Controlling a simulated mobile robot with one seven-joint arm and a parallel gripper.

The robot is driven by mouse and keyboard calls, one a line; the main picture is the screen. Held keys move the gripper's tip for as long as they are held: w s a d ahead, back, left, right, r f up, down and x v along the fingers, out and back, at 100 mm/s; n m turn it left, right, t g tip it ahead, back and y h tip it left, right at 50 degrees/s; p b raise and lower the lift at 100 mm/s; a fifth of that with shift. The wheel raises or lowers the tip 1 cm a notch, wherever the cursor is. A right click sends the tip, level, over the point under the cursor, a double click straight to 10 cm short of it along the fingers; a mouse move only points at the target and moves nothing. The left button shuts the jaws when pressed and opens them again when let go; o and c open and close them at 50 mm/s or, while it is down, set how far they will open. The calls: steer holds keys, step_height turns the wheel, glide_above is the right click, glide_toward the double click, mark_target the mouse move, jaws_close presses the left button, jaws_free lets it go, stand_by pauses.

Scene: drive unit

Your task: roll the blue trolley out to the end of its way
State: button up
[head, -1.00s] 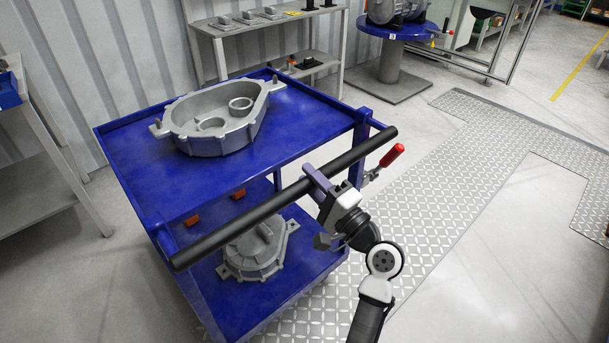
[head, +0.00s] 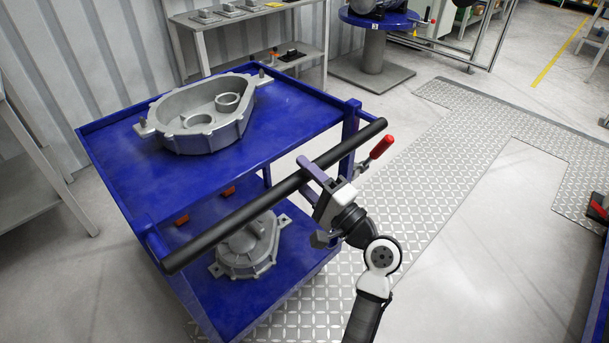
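The blue trolley (head: 270,118) stands left of centre in the head view, its long black push bar (head: 240,215) facing me. A grey open housing (head: 205,112) sits on its top deck. A grey closed housing (head: 248,248) and small orange blocks (head: 182,220) are on its lower deck. My gripper (head: 316,178) is at the bar, right of its middle, with its fingers around it and seemingly shut on it. The bar hides part of the finger contact. A red-handled lever (head: 381,147) sticks out just right of my gripper, near the trolley's right post.
A grey shelf (head: 250,40) stands behind the trolley and another shelf (head: 30,180) at the left. A blue round stand (head: 373,50) is at the back. Tread-plate floor (head: 450,150) lies right of the trolley. A blue object (head: 598,300) shows at the right edge.

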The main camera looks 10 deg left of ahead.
steer(key=b+v, duration=0.2)
steer(key=v, duration=1.1)
steer(key=shift+s+d, duration=0.25)
